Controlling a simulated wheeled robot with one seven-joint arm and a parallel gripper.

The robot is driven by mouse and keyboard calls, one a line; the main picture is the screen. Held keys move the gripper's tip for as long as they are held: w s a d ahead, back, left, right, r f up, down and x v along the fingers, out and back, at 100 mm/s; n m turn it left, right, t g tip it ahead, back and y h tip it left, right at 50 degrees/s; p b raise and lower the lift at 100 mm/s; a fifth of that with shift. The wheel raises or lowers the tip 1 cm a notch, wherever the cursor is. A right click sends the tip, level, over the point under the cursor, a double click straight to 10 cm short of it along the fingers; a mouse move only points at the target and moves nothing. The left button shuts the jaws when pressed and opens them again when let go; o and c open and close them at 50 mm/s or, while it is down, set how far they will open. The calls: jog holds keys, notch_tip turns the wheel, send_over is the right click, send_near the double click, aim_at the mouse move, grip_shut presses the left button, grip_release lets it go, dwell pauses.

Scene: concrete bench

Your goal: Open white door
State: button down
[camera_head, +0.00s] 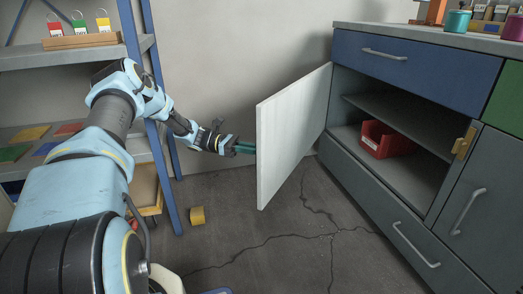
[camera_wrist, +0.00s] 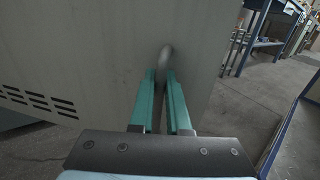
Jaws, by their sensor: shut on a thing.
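The white door (camera_head: 290,130) stands swung wide open, out from the left side of the cabinet opening. Its outer face fills much of the wrist view (camera_wrist: 90,50). My gripper (camera_head: 242,147) is on the outer side of the door, its fingertips partly hidden behind the door's edge in the head view. In the wrist view, the teal fingers (camera_wrist: 163,85) are shut on the door's grey handle (camera_wrist: 165,56). The handle is hidden in the head view.
A red bin (camera_head: 387,140) sits inside the open cabinet, below a shelf. A blue drawer (camera_head: 415,65) is above. A shelf rack (camera_head: 165,110) stands near my arm, and a yellow block (camera_head: 197,215) lies on the floor. The floor before the door is clear.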

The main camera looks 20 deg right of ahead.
jog(key=shift+a, duration=0.2)
jog(key=c, duration=1.2)
grip_release()
jog(key=shift+o, duration=0.2)
jog(key=shift+w, duration=0.1)
notch_tip(320, 180, up, 10)
jog(key=p, duration=0.3)
jog(key=shift+p, duration=0.35)
jog(key=shift+r, duration=0.2)
jog(key=shift+c, duration=1.2)
notch_tip(320, 180, up, 9)
jog(key=p, duration=0.9)
jog(key=shift+f, duration=0.15)
grip_shut()
